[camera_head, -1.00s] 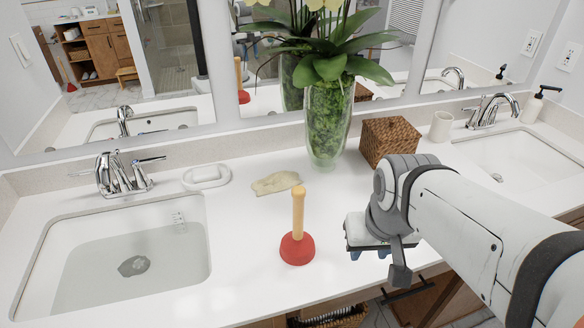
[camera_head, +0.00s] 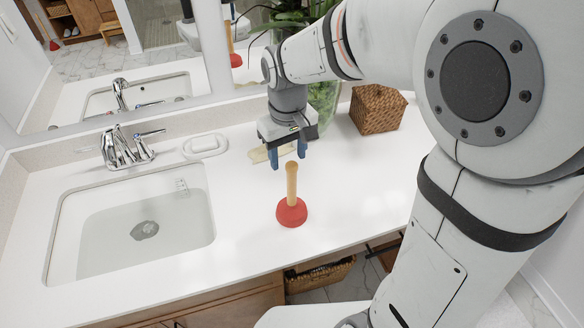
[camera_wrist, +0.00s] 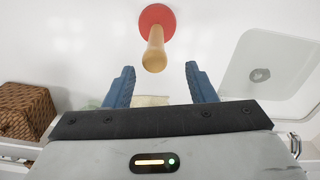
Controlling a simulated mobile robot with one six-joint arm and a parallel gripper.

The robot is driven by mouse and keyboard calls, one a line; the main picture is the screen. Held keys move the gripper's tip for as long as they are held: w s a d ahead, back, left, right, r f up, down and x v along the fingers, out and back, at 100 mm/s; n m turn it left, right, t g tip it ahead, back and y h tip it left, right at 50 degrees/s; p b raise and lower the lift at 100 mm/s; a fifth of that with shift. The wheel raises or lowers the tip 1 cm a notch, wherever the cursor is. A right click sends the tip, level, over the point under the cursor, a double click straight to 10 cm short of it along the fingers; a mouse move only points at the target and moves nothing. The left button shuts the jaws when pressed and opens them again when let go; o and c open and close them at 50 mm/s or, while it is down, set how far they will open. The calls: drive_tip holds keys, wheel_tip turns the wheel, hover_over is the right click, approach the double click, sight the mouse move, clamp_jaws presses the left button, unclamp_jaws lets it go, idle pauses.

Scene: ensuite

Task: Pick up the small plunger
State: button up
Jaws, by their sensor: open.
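The small plunger stands upright on the white counter, with a red rubber cup (camera_head: 291,212) and a light wooden handle (camera_head: 292,180). My gripper (camera_head: 288,162) is open and empty, pointing down just above and behind the top of the handle in the head view. In the wrist view, my gripper's two blue fingers (camera_wrist: 159,85) are apart. There the plunger (camera_wrist: 156,40) shows beyond the fingertips, with the handle end lined up with the gap between them. The handle does not appear to be between the fingers.
A sink (camera_head: 62,230) lies left of the plunger. A soap dish (camera_head: 205,147) and a pale flat item (camera_head: 258,155) lie behind. A glass vase (camera_head: 325,112) and a woven box (camera_head: 377,108) stand at the back right. The counter around the plunger is clear.

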sight(292, 177)
drive_tip(key=shift+w+a+f, duration=0.1)
drive_tip(key=shift+a+f, duration=0.05)
drive_tip(key=shift+f, duration=0.1)
drive_tip(key=f, duration=0.3)
drive_tip(key=d+f+p, duration=0.1)
drive_tip(key=f, duration=0.2)
drive_tip(key=shift+d+f+p, duration=0.1)
drive_tip(key=shift+f+p, duration=0.05)
drive_tip(key=shift+p, duration=0.15)
drive_tip(key=shift+f, duration=0.5)
drive_tip(key=c, duration=1)
